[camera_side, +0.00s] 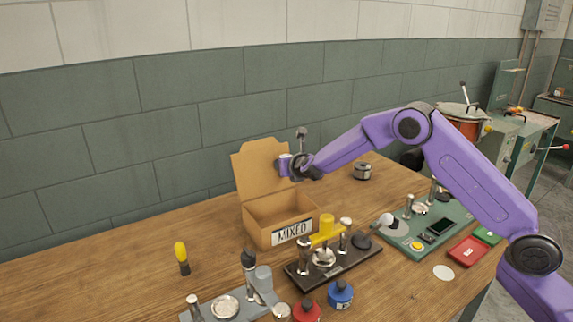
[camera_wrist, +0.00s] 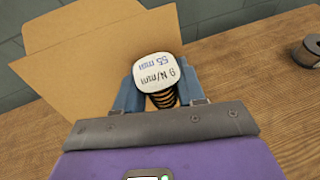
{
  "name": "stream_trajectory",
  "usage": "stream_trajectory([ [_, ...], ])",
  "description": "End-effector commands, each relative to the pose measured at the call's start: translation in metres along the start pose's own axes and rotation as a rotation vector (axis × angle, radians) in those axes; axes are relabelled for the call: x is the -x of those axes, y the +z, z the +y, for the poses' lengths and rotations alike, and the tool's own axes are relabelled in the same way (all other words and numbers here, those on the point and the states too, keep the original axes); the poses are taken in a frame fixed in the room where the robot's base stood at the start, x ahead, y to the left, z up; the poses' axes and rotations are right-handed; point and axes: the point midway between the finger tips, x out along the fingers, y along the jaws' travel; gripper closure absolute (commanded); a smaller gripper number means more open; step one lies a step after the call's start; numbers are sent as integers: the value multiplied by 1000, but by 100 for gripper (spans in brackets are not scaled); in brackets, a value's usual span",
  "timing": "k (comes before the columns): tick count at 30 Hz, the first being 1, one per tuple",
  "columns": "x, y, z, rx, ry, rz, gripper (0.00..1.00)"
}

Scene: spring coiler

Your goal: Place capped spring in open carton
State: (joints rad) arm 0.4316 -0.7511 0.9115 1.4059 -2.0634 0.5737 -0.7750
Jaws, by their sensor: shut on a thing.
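The capped spring (camera_wrist: 157,72) is between the fingers of my gripper (camera_wrist: 162,100) in the wrist view. Its pale cap reads "9 N/mm 55 mm", and dark coils show below the cap. In the side view my gripper (camera_side: 287,168) holds it above the open carton (camera_side: 262,222), near the raised lid. The carton is brown cardboard with a "MIXED" label on its front and its lid standing up at the back. The carton also shows behind the spring in the wrist view (camera_wrist: 75,50). The carton's floor is mostly hidden.
A black fixture with a yellow part (camera_side: 326,230) stands just right of the carton. A grey fixture (camera_side: 225,305) is in front. Red (camera_side: 306,311) and blue (camera_side: 340,296) pots stand nearby. A yellow-handled tool (camera_side: 182,257) stands left. A dark spool (camera_side: 362,171) sits behind right.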

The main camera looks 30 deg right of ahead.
Motion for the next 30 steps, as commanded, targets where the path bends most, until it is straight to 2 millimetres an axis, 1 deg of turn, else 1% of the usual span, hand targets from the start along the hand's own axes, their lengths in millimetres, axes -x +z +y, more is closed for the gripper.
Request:
stream_trajectory([
  [19, -4, -12, 0, 1, 0, 1, 90],
  [20, -4, -12, 0, 1, 0, 2, 58],
  [21, -4, -12, 0, 1, 0, 2, 50],
  [30, -4, -10, 0, 0, 1, 1, 50],
])
